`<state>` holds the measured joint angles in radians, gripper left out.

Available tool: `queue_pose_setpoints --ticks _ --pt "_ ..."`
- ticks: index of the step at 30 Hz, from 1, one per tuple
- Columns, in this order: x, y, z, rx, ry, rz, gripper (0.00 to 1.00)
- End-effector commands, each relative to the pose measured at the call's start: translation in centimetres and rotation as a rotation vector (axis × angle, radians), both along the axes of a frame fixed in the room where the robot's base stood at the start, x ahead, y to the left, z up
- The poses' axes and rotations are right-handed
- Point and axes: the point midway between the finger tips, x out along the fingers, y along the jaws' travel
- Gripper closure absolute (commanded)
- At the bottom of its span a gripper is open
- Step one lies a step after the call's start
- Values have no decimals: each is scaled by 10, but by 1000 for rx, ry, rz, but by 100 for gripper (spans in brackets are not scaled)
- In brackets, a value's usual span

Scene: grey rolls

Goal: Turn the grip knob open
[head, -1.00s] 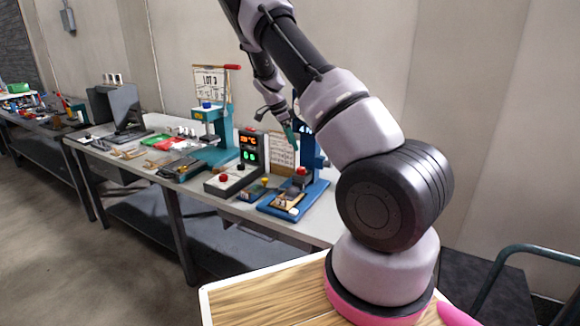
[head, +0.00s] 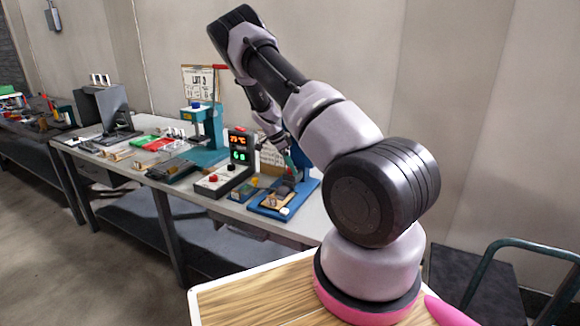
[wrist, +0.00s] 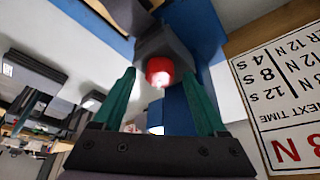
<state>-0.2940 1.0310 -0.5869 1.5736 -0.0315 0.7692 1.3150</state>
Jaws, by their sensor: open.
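A round red knob (wrist: 159,71) with a bright highlight sits on a dark grey block (wrist: 166,45) of the blue press (wrist: 207,30) in the wrist view. I cannot tell whether this is the grip knob. My gripper (wrist: 159,76) is open. Its two teal fingers reach toward the block, one on each side of the red knob, with no clear contact. In the head view my gripper (head: 291,165) is low over the blue press (head: 304,190), partly hidden by my arm. The red knob is not clearly visible there.
A control box (head: 222,181) with a red button and a lit display (head: 239,147) stands left of the blue press. A teal press (head: 206,140) is farther left. A printed sign (wrist: 285,95) stands close to my gripper in the wrist view.

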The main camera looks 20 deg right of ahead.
Motion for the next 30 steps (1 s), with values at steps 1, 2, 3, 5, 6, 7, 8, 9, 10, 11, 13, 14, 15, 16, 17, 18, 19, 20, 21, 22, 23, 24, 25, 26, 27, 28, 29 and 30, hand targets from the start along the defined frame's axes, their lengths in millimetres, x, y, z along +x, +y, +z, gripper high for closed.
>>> queue_pose_setpoints --ticks 1,2,3,5,6,7,8,9,10,11,13,14,15,16,17,18,19,20,21,22,23,24,25,26,27,28,29,30 --pt "0 0 0 0 0 0 26" --pt "0 0 0 0 0 0 26" --pt "0 0 0 0 0 0 26" --pt "0 0 0 0 0 0 26" --pt "0 0 0 0 0 0 26" --pt "0 0 0 0 0 0 33" --pt "0 0 0 0 0 0 45" --pt "0 0 0 0 0 0 60" --pt "0 0 0 0 0 0 71" --pt "0 0 0 0 0 0 83" --pt "0 0 0 0 0 0 100" --pt "0 0 0 0 0 0 100" --pt "0 0 0 0 -1 0 100" --pt "0 0 0 0 -1 1 100" --pt "0 0 0 1 -1 3 100" --pt "0 0 0 1 -1 6 100" --pt "0 0 0 1 0 10 100" --pt "0 0 0 1 0 15 100" --pt "0 0 0 1 -1 24 100" --pt "0 0 0 1 -2 32 100" --pt "0 0 0 1 -1 42 100" --pt "-1 0 0 1 -1 58 100" --pt "-1 0 0 1 -1 73 100" --pt "-1 0 0 1 -1 88 100" --pt "-1 0 0 2 -1 112 100" --pt "-1 0 0 2 -1 132 100" --pt "-2 0 0 2 -1 153 100" --pt "-1 0 0 2 -1 183 100"
